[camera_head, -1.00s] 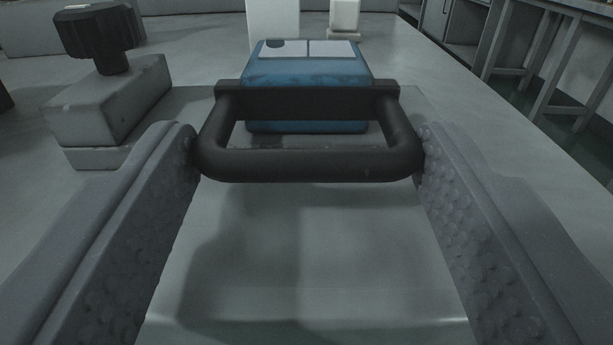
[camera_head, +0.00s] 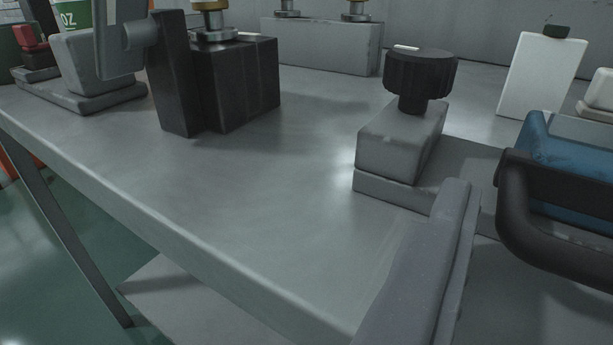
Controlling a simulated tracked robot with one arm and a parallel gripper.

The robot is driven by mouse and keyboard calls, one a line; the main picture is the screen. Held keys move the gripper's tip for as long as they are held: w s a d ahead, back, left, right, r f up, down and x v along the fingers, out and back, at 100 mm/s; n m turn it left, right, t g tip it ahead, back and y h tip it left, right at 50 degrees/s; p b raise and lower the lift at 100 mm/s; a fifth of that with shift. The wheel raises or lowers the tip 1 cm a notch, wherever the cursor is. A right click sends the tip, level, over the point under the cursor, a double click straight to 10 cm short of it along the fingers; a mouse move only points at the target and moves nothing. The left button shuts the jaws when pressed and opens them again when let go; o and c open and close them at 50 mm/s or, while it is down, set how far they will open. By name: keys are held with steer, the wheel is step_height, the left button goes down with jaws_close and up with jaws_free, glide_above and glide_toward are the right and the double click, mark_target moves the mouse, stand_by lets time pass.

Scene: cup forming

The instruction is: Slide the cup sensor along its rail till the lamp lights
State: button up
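A blue box (camera_head: 573,162) with pale panels earlier on top stands at the right edge, cut off by the frame. A thick black bar handle (camera_head: 517,225) is on its near side. One finger of my gripper (camera_head: 425,275) shows at lower right, left of the handle with a small gap. The other finger is out of frame. A cup (camera_head: 73,17) with green print is at the top left, partly hidden behind a grey part. I cannot tell which part is the cup sensor, and no lit lamp shows.
A ribbed black knob (camera_head: 421,75) stands on a grey block (camera_head: 400,142) left of the blue box. A dark block (camera_head: 238,85) stands upper left.

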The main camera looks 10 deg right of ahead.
steer(key=b+v, duration=1.1)
steer(key=v, duration=0.2)
steer(key=shift+s+a, duration=0.2)
steer(key=shift+s, duration=0.1)
stand_by(0.4)
